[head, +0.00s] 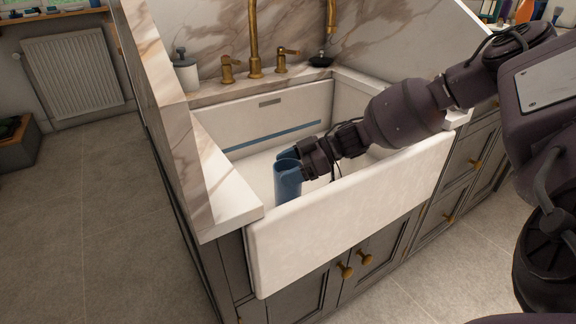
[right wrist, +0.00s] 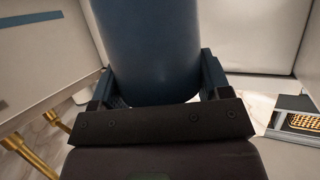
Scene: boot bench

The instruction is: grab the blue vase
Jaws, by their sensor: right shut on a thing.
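The blue vase (head: 286,182) stands out inside the white sink, near its front left part. My right gripper (head: 292,160) reaches in from the right and is shut on the vase near its upper part. In the right wrist view the vase (right wrist: 150,50) fills the space between the two fingers of the right gripper (right wrist: 160,85). The vase looks roughly upright in the head view; its base is hidden behind the sink's front wall. My left gripper is not in view.
The white sink (head: 350,205) has a high front wall close to the vase. Brass taps (head: 254,65) and a soap dispenser (head: 186,70) stand behind it. A marble counter edge (head: 222,190) lies at the left. The floor (head: 90,220) at left is clear.

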